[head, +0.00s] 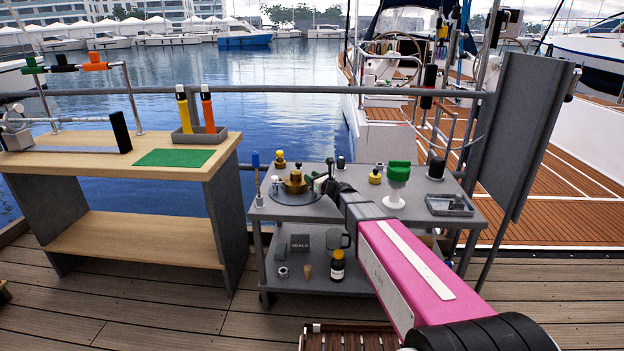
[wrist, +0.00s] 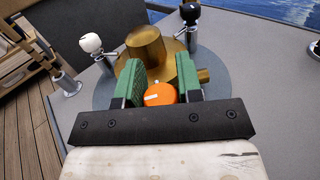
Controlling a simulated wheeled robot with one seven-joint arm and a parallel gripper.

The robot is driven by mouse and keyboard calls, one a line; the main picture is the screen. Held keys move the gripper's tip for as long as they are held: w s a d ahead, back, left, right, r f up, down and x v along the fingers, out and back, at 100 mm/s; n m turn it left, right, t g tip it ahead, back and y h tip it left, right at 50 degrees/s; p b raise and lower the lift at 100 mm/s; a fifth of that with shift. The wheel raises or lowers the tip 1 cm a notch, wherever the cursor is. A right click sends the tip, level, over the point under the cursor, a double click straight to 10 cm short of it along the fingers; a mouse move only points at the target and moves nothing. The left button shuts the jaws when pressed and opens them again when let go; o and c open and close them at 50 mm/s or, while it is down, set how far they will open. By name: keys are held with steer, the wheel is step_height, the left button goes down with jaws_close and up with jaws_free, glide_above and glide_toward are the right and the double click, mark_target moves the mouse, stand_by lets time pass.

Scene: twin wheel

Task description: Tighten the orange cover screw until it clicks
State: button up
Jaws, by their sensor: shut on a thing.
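The orange cover screw (wrist: 160,94) shows in the wrist view as a round orange knob with a small pale mark on top. It sits at the near side of a brass fitting (wrist: 150,48), which stands on a round grey plate (wrist: 104,91). My gripper (wrist: 161,86) has its two green pads on either side of the orange screw, shut on it. In the head view the brass fitting (head: 295,181) stands at the left of the grey cart top, and my gripper (head: 321,183) reaches it from the right. The orange screw is hidden there.

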steer(key=o, duration=0.9)
steer(key=v, duration=1.1)
